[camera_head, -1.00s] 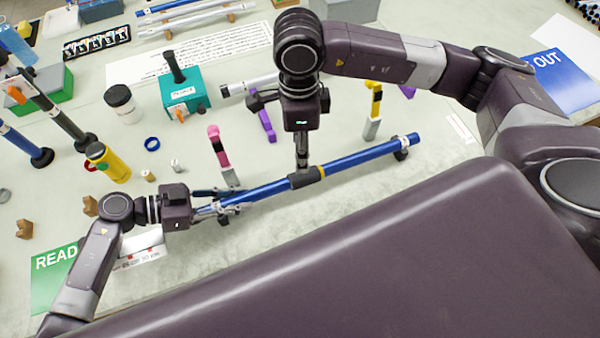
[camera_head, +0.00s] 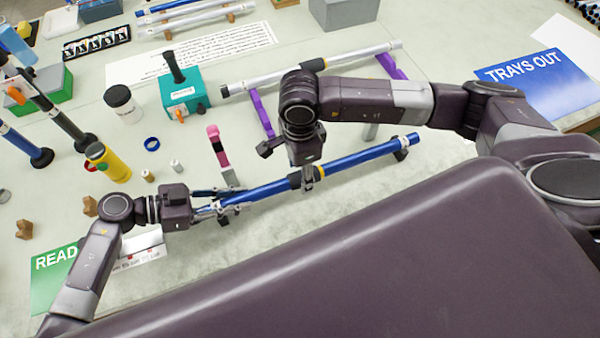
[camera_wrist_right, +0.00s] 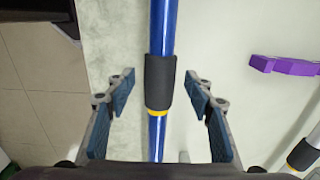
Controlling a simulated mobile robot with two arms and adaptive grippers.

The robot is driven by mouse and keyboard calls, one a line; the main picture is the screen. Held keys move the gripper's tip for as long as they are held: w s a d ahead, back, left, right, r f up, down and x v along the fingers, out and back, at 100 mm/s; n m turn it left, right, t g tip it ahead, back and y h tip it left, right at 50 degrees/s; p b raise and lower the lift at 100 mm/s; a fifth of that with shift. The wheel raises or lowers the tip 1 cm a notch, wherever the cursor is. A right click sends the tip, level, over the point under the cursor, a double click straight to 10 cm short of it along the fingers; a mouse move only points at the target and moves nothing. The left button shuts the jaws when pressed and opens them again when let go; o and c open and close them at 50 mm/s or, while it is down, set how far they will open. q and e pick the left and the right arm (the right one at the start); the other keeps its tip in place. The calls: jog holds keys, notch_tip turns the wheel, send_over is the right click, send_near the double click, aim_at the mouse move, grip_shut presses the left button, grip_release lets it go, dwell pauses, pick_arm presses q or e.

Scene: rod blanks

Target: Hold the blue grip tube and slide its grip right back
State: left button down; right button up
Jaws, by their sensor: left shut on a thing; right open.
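The blue tube (camera_head: 352,160) lies slanted across the bench, its right end higher in the head view. A dark grip sleeve (camera_head: 296,179) sits around it near the middle, with a yellow band (camera_head: 323,171) beside it. In the right wrist view the blue tube (camera_wrist_right: 163,30) runs up the middle, with the grip (camera_wrist_right: 160,82) and yellow band (camera_wrist_right: 157,112) on it. My left gripper (camera_head: 222,204) is shut on the tube near its left end. My right gripper (camera_head: 307,178) is open at the grip; in its wrist view its fingers (camera_wrist_right: 160,105) stand apart on either side, not touching it.
A silver tube (camera_head: 345,60) lies on purple supports (camera_head: 391,66) behind. A pink and dark tool (camera_head: 217,146) stands close to my left gripper. A teal box (camera_head: 181,95), a yellow bottle (camera_head: 105,162) and a blue ring (camera_head: 152,144) are at left.

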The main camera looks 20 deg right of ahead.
jog(key=shift+f, duration=0.75)
jog(key=shift+c, duration=0.7)
grip_shut()
